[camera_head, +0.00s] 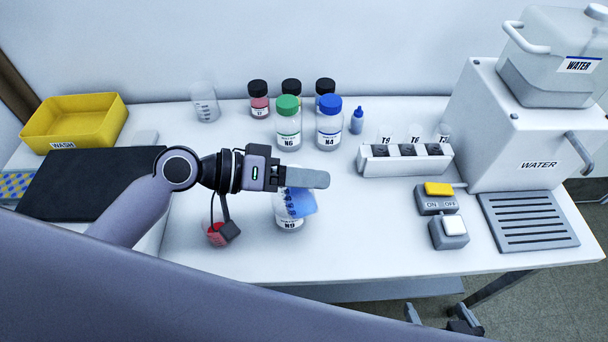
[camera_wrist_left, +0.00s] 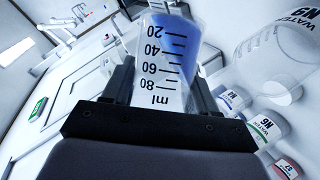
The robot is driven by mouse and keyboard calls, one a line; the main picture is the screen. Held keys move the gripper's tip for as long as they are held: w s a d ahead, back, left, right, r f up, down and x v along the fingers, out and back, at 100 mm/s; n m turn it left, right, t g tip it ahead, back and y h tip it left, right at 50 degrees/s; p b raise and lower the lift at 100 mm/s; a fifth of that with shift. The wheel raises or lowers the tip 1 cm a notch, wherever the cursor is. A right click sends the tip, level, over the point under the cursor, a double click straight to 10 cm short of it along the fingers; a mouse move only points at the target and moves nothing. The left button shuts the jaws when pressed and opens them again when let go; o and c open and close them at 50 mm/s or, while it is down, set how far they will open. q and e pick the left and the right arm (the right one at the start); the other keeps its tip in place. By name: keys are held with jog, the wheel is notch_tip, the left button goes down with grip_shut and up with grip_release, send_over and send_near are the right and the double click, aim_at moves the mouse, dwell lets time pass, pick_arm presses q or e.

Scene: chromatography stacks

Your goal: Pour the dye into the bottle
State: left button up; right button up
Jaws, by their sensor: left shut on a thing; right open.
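My left gripper (camera_head: 305,178) is shut on a clear graduated beaker (camera_wrist_left: 160,65) with blue dye (camera_head: 300,203) in it. The beaker is tilted, and the dye lies to one side in the left wrist view (camera_wrist_left: 200,50). In the head view the beaker overlaps the upper part of the bottle N9 (camera_head: 290,224), which stands on the table. The uncapped bottle N9 also shows at the upper right of the left wrist view (camera_wrist_left: 280,55). I cannot tell whether dye is flowing. My right gripper (camera_head: 437,314) is open and empty at the bottom edge, beyond the table's front.
Capped bottles N6 (camera_head: 288,130) and N4 (camera_head: 328,130) stand behind, with dark-capped jars. A tube rack (camera_head: 405,165), a switch box (camera_head: 437,205) and a water dispenser (camera_head: 530,140) are at right. A yellow wash bin (camera_head: 72,120) is at left.

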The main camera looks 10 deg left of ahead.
dwell(0.3)
pick_arm(q)
jog(key=shift+w+n+h, duration=0.1)
jog(key=shift+n+h, duration=0.2)
jog(key=shift+n, duration=0.1)
jog(key=shift+f, duration=0.1)
jog(key=shift+a+n+g, duration=0.1)
jog(key=shift+n+g, duration=0.2)
jog(key=shift+n, duration=0.1)
jog(key=shift+w+h, duration=0.1)
jog(key=shift+h, duration=0.2)
jog(key=shift+n, duration=0.3)
jog(key=shift+w+a+n+g+h, duration=0.15)
jog(key=shift+n+g+h, duration=0.15)
jog(key=shift+n+h, duration=0.15)
jog(key=shift+n, duration=0.45)
